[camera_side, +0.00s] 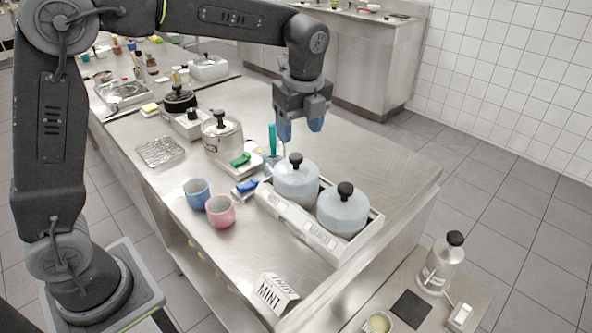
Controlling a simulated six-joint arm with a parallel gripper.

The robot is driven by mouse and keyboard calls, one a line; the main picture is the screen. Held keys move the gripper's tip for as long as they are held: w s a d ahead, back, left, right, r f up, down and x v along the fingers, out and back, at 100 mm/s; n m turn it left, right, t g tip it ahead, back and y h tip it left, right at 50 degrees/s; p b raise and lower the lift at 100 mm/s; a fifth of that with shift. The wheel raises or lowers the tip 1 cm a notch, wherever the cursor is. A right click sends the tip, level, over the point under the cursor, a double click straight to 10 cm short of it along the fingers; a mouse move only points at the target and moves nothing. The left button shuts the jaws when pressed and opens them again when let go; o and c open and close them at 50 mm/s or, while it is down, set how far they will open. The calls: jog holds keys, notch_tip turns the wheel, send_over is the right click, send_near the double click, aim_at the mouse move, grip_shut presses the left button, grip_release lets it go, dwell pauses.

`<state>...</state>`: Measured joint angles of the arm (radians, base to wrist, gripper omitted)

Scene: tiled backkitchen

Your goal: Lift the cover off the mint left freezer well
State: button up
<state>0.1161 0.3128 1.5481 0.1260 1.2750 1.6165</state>
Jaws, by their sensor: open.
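A pale box with two freezer wells (280,215) stands on the steel counter. Each well has a grey domed cover with a black knob: the left cover (297,186) and the right cover (343,217). Both covers sit in place, so the inside of the wells is hidden. Small labels on the box front are hard to read at this size. A folded white card (277,293) reading MINT stands at the counter's front. My gripper (300,128) points down, open and empty, with two blue fingertips apart. It appears above the left cover's knob, not touching it.
A blue cup (197,193) and a pink cup (221,211) stand left of the box. A lidded steel pot (222,138), green clip (240,160) and blue clip (247,186) lie behind. A bottle (441,264) stands at lower right. The counter right of the box is clear.

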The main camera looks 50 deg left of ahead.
aim_at(296, 155)
jog(key=f, duration=0.5)
jog(key=a+f, duration=0.1)
jog(key=f, duration=0.2)
jog(key=shift+w, duration=0.1)
jog(key=shift+c, duration=0.4)
jog(key=c, duration=0.9)
